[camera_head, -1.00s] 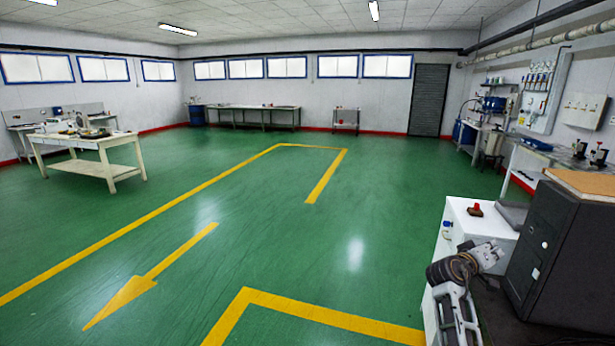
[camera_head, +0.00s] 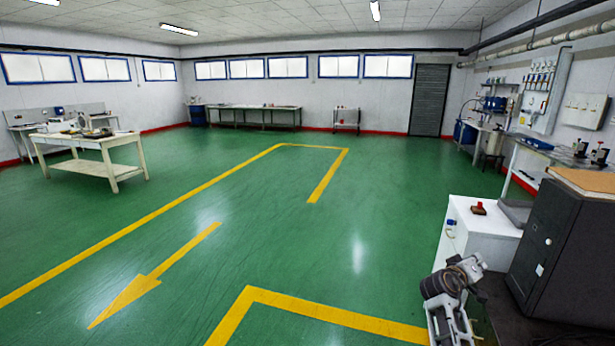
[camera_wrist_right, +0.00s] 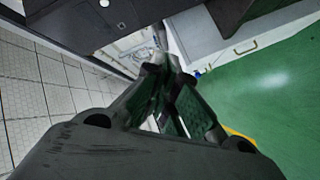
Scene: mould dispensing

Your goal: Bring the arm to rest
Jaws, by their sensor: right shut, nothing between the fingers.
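My right gripper (camera_head: 449,326) is at the bottom right of the head view, in front of the white cabinet and left of the dark cabinet. Its lower end is near or past the picture's bottom edge. In the right wrist view, the fingers of my right gripper (camera_wrist_right: 167,68) are drawn together with nothing between them. My left gripper is not in the head view.
A white cabinet (camera_head: 490,247) with a small red-topped object (camera_head: 478,208) stands beside the arm. A dark cabinet (camera_head: 560,255) is to its right. The green floor (camera_head: 330,245) is open to the left. A white-legged table (camera_head: 97,170) stands far left.

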